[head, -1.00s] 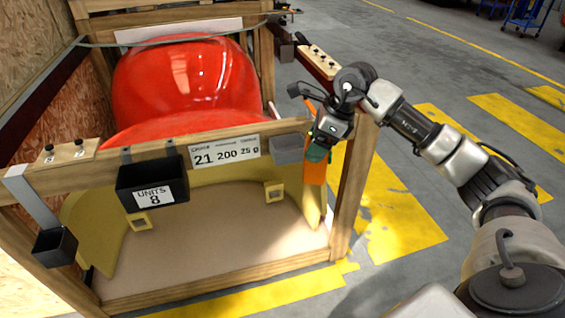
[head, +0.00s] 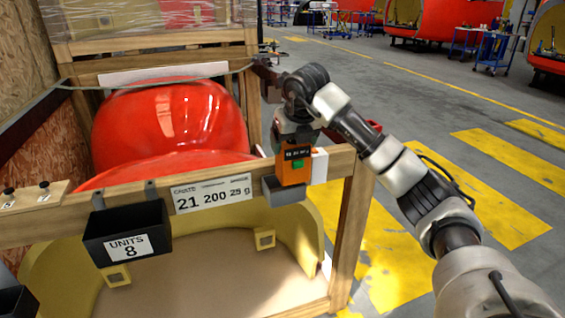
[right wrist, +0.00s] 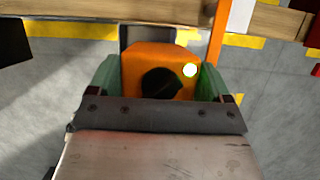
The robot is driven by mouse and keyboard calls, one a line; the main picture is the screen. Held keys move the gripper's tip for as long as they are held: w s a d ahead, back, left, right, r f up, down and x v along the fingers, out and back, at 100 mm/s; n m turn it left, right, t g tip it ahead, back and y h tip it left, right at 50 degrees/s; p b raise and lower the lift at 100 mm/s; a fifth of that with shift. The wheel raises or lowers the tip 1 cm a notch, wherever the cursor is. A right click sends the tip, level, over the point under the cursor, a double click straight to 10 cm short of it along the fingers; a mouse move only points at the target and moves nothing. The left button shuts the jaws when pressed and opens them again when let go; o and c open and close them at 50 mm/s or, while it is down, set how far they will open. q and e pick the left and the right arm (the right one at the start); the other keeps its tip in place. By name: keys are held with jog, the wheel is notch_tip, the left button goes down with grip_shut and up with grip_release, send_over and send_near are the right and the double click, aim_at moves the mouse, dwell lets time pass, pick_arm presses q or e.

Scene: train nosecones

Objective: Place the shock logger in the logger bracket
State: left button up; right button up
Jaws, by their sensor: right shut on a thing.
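The shock logger (head: 296,165) is an orange box with a dark label and a green patch, held roughly upright. My right gripper (head: 295,140) is shut on its upper part. The logger bracket (head: 284,195) is a grey open box on the crate's front rail. The logger's lower end overlaps the bracket's upper right part; I cannot tell whether it is inside or just above or in front. In the right wrist view the logger (right wrist: 152,75) shows its orange top, with a black round part and a lit green-yellow spot, between green finger pads (right wrist: 158,80). My left gripper is not in view.
A black bin marked "UNITS 8" (head: 127,240) hangs on the wooden front rail (head: 75,214), left of a number card (head: 212,195). A red nosecone (head: 170,125) fills the crate behind. A white card (head: 319,166) is right beside the logger. Open floor lies right.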

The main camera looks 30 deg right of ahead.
jog(key=shift+w+a+f, duration=0.75)
jog(key=shift+w+f, duration=0.05)
jog(key=shift+w, duration=0.25)
notch_tip(320, 180, down, 3)
jog(key=shift+f, duration=0.45)
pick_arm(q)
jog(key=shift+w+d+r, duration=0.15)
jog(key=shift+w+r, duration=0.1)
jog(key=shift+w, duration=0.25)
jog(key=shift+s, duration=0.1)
pick_arm(e)
jog(key=shift+f, duration=0.1)
jog(key=o, duration=1.3)
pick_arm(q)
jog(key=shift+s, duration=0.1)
